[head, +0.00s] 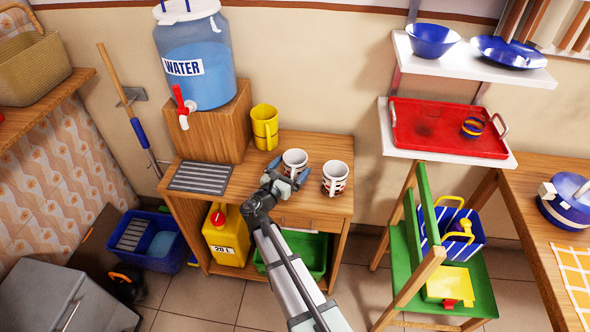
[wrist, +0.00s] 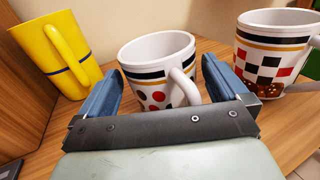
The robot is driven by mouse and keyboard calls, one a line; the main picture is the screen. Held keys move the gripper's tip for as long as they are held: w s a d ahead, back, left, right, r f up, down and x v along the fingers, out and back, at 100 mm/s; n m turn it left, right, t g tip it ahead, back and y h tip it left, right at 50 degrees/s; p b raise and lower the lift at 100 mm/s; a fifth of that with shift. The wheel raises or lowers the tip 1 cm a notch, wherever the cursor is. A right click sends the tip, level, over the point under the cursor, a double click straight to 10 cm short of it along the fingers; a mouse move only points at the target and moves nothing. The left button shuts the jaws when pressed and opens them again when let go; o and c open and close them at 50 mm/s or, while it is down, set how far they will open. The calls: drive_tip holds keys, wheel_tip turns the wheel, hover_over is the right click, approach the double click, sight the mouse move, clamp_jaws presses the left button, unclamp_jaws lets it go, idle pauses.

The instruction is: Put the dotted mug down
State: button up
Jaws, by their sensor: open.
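The dotted mug (wrist: 152,50) is white with black and gold bands and red and black dots. It stands upright on the wooden cabinet top (head: 228,190); it also shows in the head view (head: 294,157). My gripper (wrist: 162,75) is open, with one blue-grey finger on either side of the mug. The mug's handle points towards my gripper's palm. The mug's lower part is hidden behind the palm, and I cannot tell whether a finger touches it. In the head view my gripper (head: 284,180) is at the mug's near side.
A checkered mug (wrist: 275,55) stands close on the right. A yellow mug (wrist: 55,55) stands on the left, near the wooden block (head: 220,125) under the water dispenser (head: 203,70). A grey slotted drip mat (head: 200,177) lies on the left of the cabinet top. The front edge is close.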

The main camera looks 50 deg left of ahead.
drive_tip(key=c, duration=1.3)
drive_tip(key=shift+o, duration=0.2)
drive_tip(key=shift+r, duration=0.15)
